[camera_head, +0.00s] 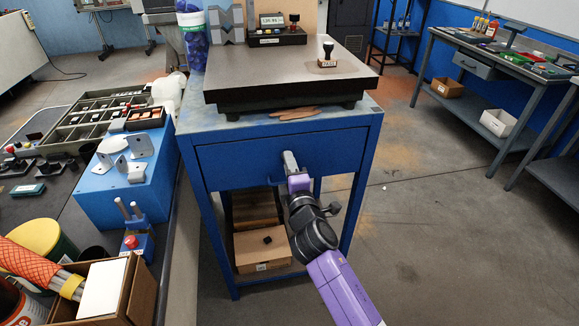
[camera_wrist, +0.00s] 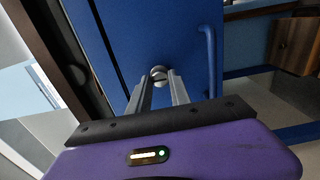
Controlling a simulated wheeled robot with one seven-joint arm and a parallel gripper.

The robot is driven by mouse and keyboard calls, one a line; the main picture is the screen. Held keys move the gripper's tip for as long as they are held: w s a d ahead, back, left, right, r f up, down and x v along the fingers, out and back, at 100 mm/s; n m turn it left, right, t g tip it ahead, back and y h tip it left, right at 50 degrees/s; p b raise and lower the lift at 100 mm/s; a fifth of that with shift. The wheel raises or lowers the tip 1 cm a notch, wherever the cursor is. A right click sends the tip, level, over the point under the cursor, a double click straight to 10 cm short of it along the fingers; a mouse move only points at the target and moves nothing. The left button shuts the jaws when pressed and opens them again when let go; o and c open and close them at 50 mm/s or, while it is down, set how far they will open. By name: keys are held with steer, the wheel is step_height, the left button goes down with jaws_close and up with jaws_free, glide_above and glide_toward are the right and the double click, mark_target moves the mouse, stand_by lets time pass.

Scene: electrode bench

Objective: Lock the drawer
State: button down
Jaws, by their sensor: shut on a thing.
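The blue drawer (camera_head: 235,163) sits under the top of the blue bench and looks closed. Its blue front (camera_wrist: 140,35) also fills the middle of the wrist view. A small round metal lock knob (camera_wrist: 159,72) is on that front, between my fingertips. My gripper (camera_wrist: 159,84) is shut on the lock knob. In the head view my gripper (camera_head: 288,158) reaches the drawer front, and the lock is hidden behind it. A blue bar handle (camera_wrist: 211,60) stands to the right of the lock in the wrist view, apart from my fingers.
A dark stone plate (camera_head: 290,80) with a stamp (camera_head: 327,56) rests on the bench. A cluttered table with a blue block (camera_head: 120,180) stands at left. The floor at right is clear.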

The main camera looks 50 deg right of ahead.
stand_by(0.4)
steer(key=c, duration=1.2)
jaws_free()
steer(key=v, duration=0.7)
steer(key=shift+s+a+b, duration=0.2)
steer(key=shift+s+b, duration=0.15)
steer(key=shift+b, duration=0.1)
